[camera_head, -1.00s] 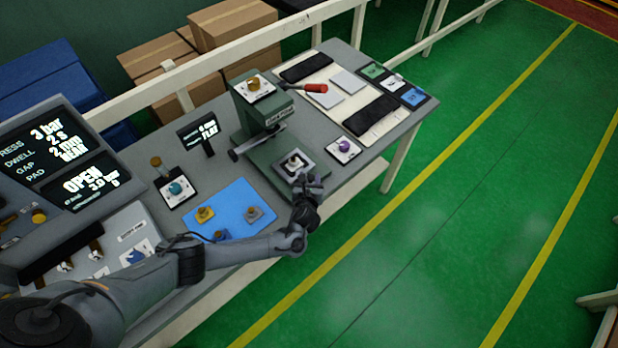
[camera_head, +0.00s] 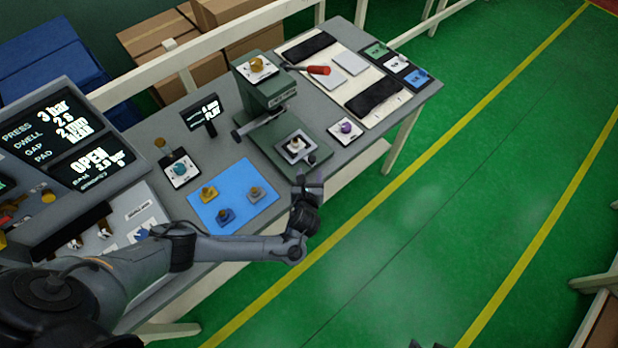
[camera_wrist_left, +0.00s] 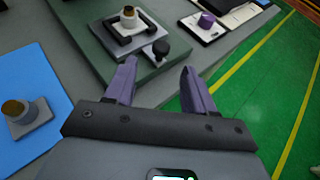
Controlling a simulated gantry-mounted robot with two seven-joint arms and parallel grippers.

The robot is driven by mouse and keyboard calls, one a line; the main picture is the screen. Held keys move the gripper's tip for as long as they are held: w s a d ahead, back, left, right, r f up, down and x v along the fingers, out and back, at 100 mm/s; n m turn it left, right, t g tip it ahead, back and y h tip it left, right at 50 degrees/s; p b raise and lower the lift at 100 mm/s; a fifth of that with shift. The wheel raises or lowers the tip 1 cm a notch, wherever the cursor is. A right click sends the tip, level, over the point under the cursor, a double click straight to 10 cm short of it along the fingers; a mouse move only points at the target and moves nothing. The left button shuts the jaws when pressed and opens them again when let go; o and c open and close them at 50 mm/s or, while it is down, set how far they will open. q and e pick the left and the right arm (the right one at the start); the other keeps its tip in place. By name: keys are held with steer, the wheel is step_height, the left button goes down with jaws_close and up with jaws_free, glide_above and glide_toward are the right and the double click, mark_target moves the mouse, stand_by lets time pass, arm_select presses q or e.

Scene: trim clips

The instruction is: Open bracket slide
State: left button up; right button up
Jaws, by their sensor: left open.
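The green press (camera_head: 268,95) stands on the table with a red-handled lever. On its base plate (camera_head: 318,157) sits a square dark-and-light bracket holder with a pale knobbed piece (camera_head: 296,145) in its middle. In the left wrist view the holder (camera_wrist_left: 128,32) lies ahead, with a round black knob (camera_wrist_left: 160,47) at its near corner. My left gripper (camera_head: 308,183) is open and empty, just in front of the plate's near edge. Its purple fingers (camera_wrist_left: 158,72) point toward the black knob, with a gap between.
A blue mat (camera_head: 234,196) with several knobbed pieces lies left of the gripper. A purple-knobbed card (camera_head: 345,129) lies right of the press. A screen (camera_head: 75,135) at left reads OPEN. Open green floor lies beyond the table's near edge.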

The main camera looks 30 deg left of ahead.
arm_select(q)
steer(key=shift+v, duration=1)
